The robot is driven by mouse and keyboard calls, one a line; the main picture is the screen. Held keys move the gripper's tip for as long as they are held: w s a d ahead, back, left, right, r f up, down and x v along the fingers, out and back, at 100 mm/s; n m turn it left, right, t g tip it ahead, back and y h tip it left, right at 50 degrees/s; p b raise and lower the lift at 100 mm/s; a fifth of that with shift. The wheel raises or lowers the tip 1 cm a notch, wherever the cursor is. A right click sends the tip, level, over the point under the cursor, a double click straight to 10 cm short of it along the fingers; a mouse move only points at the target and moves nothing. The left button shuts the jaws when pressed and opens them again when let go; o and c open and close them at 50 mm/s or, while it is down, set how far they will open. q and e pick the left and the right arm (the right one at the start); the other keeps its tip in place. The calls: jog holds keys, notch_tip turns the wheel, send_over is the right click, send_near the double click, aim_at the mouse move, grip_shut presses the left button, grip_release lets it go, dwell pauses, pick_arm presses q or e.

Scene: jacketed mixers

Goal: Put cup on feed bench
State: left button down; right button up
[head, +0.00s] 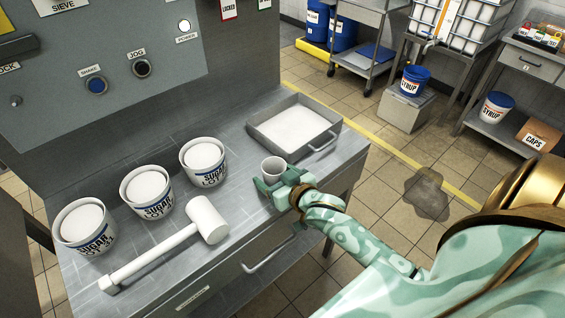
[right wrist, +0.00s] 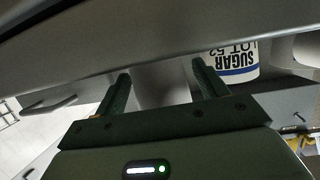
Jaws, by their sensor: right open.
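A small grey-white cup (head: 273,168) is at the right part of the grey metal bench (head: 225,200), just in front of a shallow tray. My right gripper (head: 271,182) is low at the bench with its jaws open, one finger on each side of the cup. In the right wrist view the pale cup (right wrist: 162,92) shows between the two dark fingers of the gripper (right wrist: 162,82), with a gap beside it. The cup looks upright. Its base is hidden by the gripper in the head view. My left gripper is not in view.
The metal tray (head: 325,142) holds white powder. Three sugar tubs (head: 153,209) and a white mallet (head: 165,248) lie to the left on the bench. A control panel (head: 110,75) rises behind. A dark puddle (head: 427,194) is on the floor at right.

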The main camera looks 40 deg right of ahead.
jog(key=p+v, duration=0.2)
jog(key=v, duration=1)
jog(key=s+d+f+n+g, duration=0.1)
jog(key=s+f+g, duration=0.3)
jog(key=f, duration=0.8)
jog(key=s+f+n+g, duration=0.1)
jog(key=s+f+g, duration=0.1)
jog(key=s+f, duration=0.7)
jog(key=s+a+f+n+g, duration=0.1)
jog(key=s+a+f+g, duration=0.3)
jog(key=s+f, duration=1.5)
jog(key=s+g, duration=0.4)
jog(key=shift+n, duration=0.4)
jog(key=shift+f, duration=0.1)
